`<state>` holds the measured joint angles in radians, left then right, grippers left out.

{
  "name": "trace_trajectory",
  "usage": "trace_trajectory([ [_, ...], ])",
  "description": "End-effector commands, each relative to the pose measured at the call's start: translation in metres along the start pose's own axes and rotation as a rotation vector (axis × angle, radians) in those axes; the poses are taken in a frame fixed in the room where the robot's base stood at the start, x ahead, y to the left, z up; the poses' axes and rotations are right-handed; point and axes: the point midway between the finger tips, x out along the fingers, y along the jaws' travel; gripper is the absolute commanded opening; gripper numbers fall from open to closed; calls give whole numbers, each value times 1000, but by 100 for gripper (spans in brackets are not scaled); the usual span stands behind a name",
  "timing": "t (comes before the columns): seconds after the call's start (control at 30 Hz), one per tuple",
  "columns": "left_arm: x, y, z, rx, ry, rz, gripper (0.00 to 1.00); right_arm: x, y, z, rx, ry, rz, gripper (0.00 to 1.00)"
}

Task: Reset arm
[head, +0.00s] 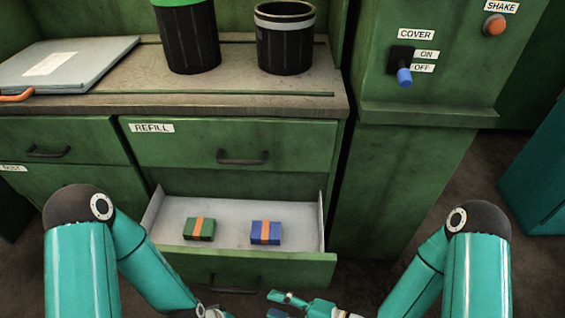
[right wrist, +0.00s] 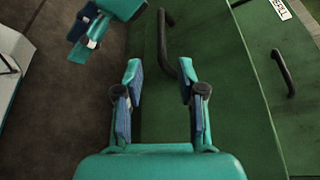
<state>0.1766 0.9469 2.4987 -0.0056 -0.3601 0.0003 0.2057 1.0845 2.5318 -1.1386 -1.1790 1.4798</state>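My right gripper (right wrist: 159,85) is open and empty in the right wrist view, with its two fingers apart in front of the green drawer fronts. In the head view it shows at the bottom edge (head: 282,306), in front of the open drawer, partly cut off. My left arm comes in from the left in the head view, and only a bit of its wrist (head: 208,311) shows at the bottom edge. A teal and blue gripper part, likely my left gripper (right wrist: 90,38), shows at the upper left of the right wrist view; its finger state is unclear.
The lower drawer (head: 325,240) is pulled out and holds a green packet (head: 199,229) and a blue packet (head: 265,232), each with an orange band. The REFILL drawer (head: 200,142) above is shut. Two dark bins (head: 190,45) (head: 285,42) stand on the counter. A blue COVER switch (head: 404,77) is at right.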

Motion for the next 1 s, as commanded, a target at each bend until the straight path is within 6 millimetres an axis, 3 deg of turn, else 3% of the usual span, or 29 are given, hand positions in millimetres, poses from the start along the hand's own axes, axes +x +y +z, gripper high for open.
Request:
trace_trajectory([
  [0.13, 0, 0, 0, 0, 0, 0, 40, 0, 6, -10, -47, 39, 34, 39],
  [0.27, 0, 0, 0, 0, 0, 0, 40, -6, 24, -37, -180, 145, 152, 39],
  [0.4, 0, 0, 0, 0, 0, 0, 40, -27, 57, -78, -379, 271, 401, 39],
  [0.53, 0, 0, 0, 0, 0, 0, 40, -56, 86, -100, -511, 302, 648, 39],
  [0.67, 0, 0, 0, 0, 0, 0, 40, -80, 106, -106, -576, 268, 829, 39],
  [0.87, 0, 0, 0, 0, 0, 0, 40, -108, 126, -98, -615, 155, 1013, 39],
  [1.0, -36, 13, 0, 0, 1, 0, 40, -118, 96, -77, -619, 141, 1024, 39],
])
